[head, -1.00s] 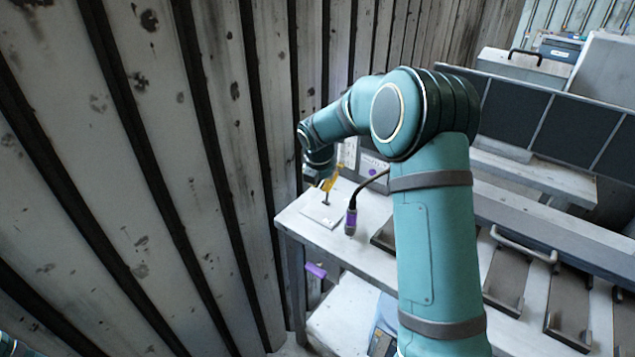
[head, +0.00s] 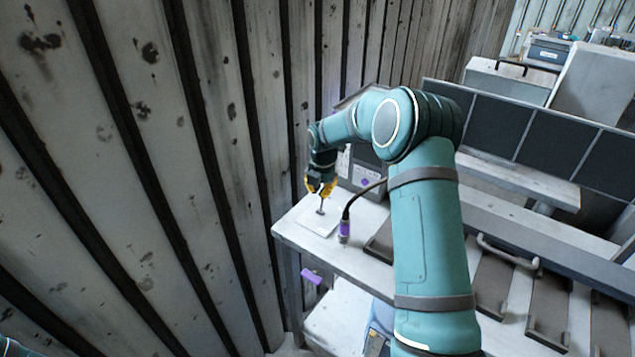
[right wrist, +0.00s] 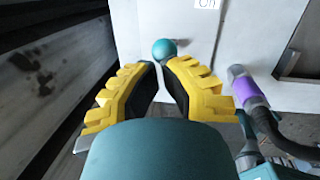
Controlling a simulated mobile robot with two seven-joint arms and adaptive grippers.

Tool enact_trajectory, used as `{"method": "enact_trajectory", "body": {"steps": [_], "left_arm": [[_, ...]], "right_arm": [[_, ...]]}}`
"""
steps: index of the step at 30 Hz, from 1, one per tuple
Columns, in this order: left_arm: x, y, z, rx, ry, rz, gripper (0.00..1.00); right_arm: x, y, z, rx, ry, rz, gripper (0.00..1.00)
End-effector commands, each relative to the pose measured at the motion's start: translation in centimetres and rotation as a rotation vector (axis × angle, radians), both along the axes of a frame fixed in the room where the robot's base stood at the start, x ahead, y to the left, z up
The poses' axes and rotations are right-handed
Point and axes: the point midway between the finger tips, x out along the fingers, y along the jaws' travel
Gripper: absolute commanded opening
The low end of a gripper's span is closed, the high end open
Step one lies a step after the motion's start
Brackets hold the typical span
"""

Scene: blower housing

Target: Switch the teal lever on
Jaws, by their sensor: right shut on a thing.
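The teal lever stands on a pale square plate (head: 316,219) at the near left corner of the bench. An "ON" label (right wrist: 207,3) is at the top edge of that view, beyond and right of the knob. My left gripper is not in view.
A purple-collared cable (head: 344,228) stands right of the plate, close to my right gripper; it also shows in the wrist view (right wrist: 247,90). A ribbed wall (head: 205,180) borders the left. Dark trays with handles (head: 495,280) lie along the bench (head: 345,262) to the right.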

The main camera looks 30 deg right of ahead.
Motion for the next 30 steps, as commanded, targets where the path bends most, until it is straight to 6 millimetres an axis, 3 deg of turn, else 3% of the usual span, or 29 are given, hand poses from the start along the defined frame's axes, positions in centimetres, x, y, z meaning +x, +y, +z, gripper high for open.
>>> {"method": "enact_trajectory", "body": {"steps": [1,6,16,30], "left_arm": [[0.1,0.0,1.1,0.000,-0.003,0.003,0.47],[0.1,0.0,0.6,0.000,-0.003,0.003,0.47],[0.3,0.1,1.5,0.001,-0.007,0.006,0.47],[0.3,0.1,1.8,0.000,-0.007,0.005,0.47]], "right_arm": [[0.1,-0.5,0.3,0.025,0.010,-0.005,0.00],[0.1,-0.3,-0.1,0.029,0.011,0.000,0.00],[0.6,-1.6,-0.1,0.063,0.022,-0.001,0.00],[0.7,-1.1,0.4,0.062,0.021,0.001,0.00]]}}
